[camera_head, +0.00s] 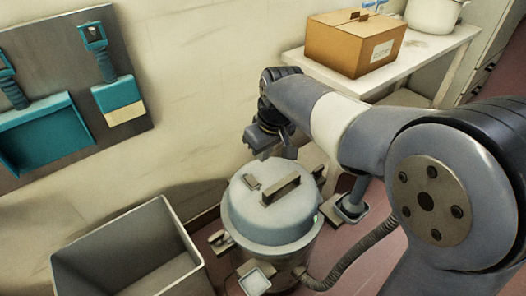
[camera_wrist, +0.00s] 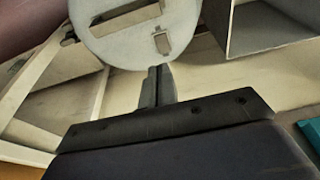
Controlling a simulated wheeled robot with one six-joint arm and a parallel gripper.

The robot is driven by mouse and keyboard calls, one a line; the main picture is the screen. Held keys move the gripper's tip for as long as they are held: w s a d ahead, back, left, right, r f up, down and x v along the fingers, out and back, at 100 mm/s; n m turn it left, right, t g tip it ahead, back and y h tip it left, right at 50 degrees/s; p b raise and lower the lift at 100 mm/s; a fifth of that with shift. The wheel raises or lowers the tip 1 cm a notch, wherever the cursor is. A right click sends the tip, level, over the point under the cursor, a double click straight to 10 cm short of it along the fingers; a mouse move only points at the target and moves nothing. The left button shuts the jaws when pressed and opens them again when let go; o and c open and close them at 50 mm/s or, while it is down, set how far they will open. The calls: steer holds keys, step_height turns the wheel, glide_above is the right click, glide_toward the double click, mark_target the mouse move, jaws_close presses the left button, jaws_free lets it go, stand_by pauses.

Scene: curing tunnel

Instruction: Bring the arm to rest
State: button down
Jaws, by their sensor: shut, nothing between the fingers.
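My arm reaches in from the right in the head view and ends in my gripper (camera_head: 275,146), which points down above the back of a round grey lidded canister. The wrist view shows the two fingers of my gripper (camera_wrist: 157,82) together, with nothing between them. The canister's lid (camera_head: 256,222) has a bar handle and a small latch on top. The lid also shows in the wrist view (camera_wrist: 135,45), just beyond the fingertips. I cannot tell whether the fingers touch anything.
An open grey bin (camera_head: 178,232) stands left of the canister. A ribbed hose (camera_head: 352,262) runs from the canister to the right. A white table (camera_head: 440,52) at the back holds a cardboard box (camera_head: 352,45) and a white pot (camera_head: 436,14). Teal tools hang on a wall board (camera_head: 122,48).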

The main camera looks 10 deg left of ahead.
steer(key=b, duration=0.4)
glide_above(254, 183)
step_height(254, 183, down, 10)
steer(key=b, duration=0.3)
steer(key=shift+d+r, duration=0.1)
steer(key=shift+r, duration=0.25)
steer(key=p+v, duration=0.2)
steer(key=v, duration=0.2)
steer(key=shift+r, duration=0.3)
steer(key=b+x, duration=0.2)
steer(key=x, duration=0.2)
steer(key=shift+s+d+f, duration=0.1)
steer(key=shift+f, duration=0.1)
steer(key=shift+r+p, duration=0.3)
steer(key=shift+p, duration=1.3)
